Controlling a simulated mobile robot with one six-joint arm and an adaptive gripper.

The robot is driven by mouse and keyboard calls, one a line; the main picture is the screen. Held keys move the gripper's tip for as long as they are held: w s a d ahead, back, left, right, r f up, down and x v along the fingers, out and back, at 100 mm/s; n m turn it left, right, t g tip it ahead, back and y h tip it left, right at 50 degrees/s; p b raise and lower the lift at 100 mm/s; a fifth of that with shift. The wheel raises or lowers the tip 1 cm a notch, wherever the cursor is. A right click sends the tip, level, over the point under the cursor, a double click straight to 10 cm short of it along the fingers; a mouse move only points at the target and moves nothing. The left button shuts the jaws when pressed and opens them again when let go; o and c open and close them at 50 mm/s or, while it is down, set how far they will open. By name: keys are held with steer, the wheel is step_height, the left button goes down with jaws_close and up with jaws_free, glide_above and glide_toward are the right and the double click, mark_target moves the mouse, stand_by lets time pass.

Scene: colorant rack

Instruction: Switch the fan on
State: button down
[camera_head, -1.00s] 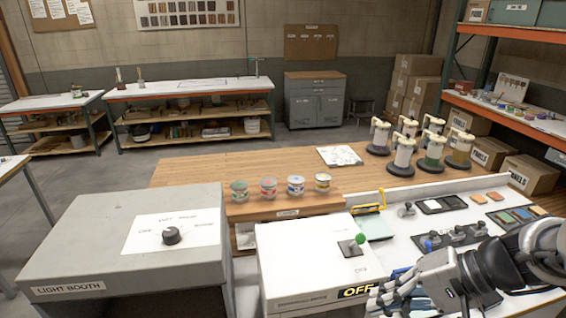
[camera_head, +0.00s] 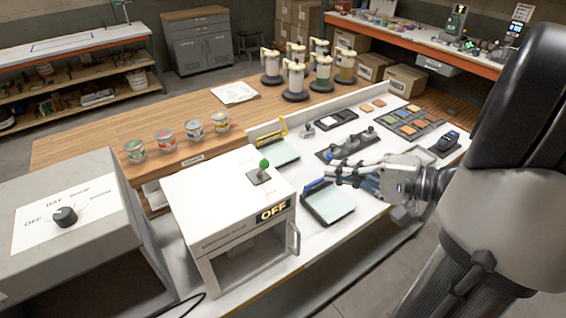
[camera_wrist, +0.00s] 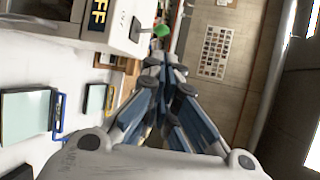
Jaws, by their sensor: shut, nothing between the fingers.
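A white cabinet (camera_head: 205,195) stands on the white bench in the head view. On its top is a lever switch with a green knob (camera_head: 264,163) on a small grey plate (camera_head: 259,176). A dark display (camera_head: 272,212) on its front edge reads OFF. In the wrist view the green knob (camera_wrist: 161,30) shows beyond the fingers, and part of the display (camera_wrist: 98,14) shows at the top left. My gripper (camera_head: 335,172) is shut and empty, to the right of the cabinet and apart from the knob. It also shows in the wrist view (camera_wrist: 162,66).
A grey light booth with a dial (camera_head: 65,216) stands left of the cabinet. Paint cans (camera_head: 165,138) stand on a wooden riser behind. A glass plate with a blue-edged bar (camera_head: 328,203) lies below my gripper. Dispensers (camera_head: 295,80) stand at the back. The cabinet top around the switch is clear.

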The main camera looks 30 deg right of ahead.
glide_toward(261, 169)
steer(key=w, duration=0.2)
steer(key=w+a, duration=0.1)
steer(key=w, duration=0.1)
steer(key=shift+w+r+b, duration=0.15)
steer(key=shift+w+b, duration=0.2)
steer(key=shift+b, duration=0.05)
steer(key=shift+r, duration=0.1)
steer(key=shift+w+r+p, duration=0.15)
steer(key=shift+r+p, duration=0.05)
steer(key=shift+p, duration=0.4)
steer(key=shift+g, duration=0.3)
